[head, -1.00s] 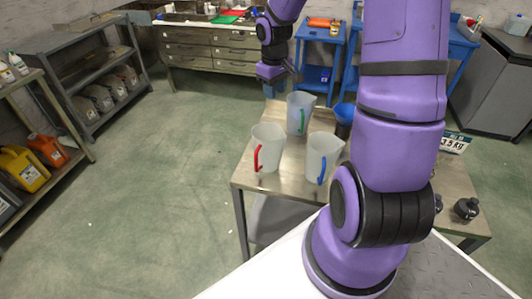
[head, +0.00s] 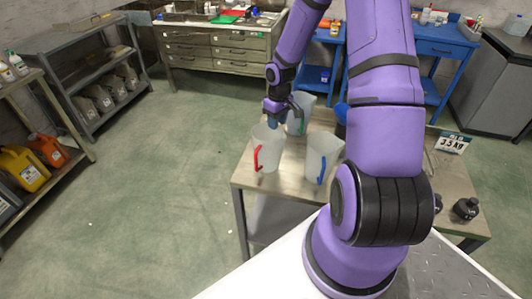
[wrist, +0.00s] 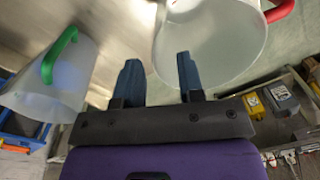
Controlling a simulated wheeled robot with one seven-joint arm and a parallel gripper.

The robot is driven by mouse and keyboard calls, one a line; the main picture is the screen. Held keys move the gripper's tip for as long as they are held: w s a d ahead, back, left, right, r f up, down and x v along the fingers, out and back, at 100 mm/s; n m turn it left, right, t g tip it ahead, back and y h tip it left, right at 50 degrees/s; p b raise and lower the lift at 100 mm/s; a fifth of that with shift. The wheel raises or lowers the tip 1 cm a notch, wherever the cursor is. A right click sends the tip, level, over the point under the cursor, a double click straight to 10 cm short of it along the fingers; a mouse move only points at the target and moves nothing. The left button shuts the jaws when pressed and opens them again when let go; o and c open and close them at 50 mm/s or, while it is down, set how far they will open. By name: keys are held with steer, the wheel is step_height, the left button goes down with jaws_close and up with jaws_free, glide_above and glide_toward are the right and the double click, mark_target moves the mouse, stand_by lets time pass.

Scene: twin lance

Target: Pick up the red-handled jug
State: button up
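The red-handled jug (head: 266,146) is a translucent white jug at the front left of the table, its red handle (head: 257,158) toward the camera. In the wrist view the jug (wrist: 208,45) is at the top, with part of its red handle at the upper right. My gripper (head: 280,121) is above and just behind the jug, near its rim. In the wrist view my gripper (wrist: 160,75) has its two dark fingers apart with nothing between them. A green-handled jug (head: 299,112) stands behind, and it shows at left in the wrist view (wrist: 50,85). A blue-handled jug (head: 321,158) stands to the right.
The metal table (head: 288,184) has bare room in front of the jugs. A blue container (head: 342,112) is partly hidden behind my arm. A sign reading 3.5 kg (head: 450,143) and dark weights (head: 466,208) are at right.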

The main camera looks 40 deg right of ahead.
step_height(320, 180, down, 5)
steer(key=shift+w+r, duration=0.1)
steer(key=shift+w, duration=0.05)
jaws_close()
